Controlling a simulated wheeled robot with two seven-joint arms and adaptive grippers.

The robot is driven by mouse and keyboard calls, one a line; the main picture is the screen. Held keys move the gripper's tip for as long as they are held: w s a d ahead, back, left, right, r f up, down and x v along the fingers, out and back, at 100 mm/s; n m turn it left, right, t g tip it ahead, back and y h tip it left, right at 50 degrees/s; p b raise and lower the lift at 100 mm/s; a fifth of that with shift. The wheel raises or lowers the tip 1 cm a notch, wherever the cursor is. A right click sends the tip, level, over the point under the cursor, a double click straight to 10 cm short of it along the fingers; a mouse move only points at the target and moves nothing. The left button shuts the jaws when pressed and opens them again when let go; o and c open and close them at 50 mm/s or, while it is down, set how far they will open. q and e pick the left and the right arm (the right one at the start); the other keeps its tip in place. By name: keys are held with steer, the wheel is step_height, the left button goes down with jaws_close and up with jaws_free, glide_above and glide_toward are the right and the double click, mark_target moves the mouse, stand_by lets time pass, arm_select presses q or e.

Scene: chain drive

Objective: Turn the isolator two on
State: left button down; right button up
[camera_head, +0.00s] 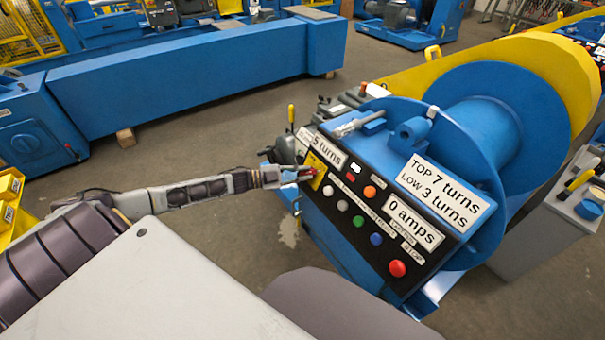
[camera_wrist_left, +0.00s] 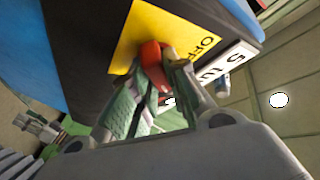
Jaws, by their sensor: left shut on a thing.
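The isolator is a red knob (camera_wrist_left: 151,56) on a yellow plate (camera_wrist_left: 178,33) marked OFF in the left wrist view. In the head view the yellow plate (camera_head: 317,165) sits at the left end of the black control panel (camera_head: 378,215). My left gripper (camera_head: 304,174) reaches it from the left. In the left wrist view the left gripper (camera_wrist_left: 160,82) has its fingers on both sides of the red knob and is shut on it. The fingers hide part of the knob. I cannot read a number on this isolator. My right gripper is out of view.
The panel carries several buttons, among them a red one (camera_head: 397,268), and labels such as 0 amps (camera_head: 411,222). A blue drum (camera_head: 480,125) stands behind it. A long blue machine (camera_head: 190,75) lies at the back left. The floor (camera_head: 215,150) between is clear.

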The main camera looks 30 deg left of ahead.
arm_select(q)
steer(key=c, duration=1.6)
jaws_free()
steer(key=shift+f, duration=0.1)
steer(key=shift+o, duration=1.1)
steer(key=v, duration=1.2)
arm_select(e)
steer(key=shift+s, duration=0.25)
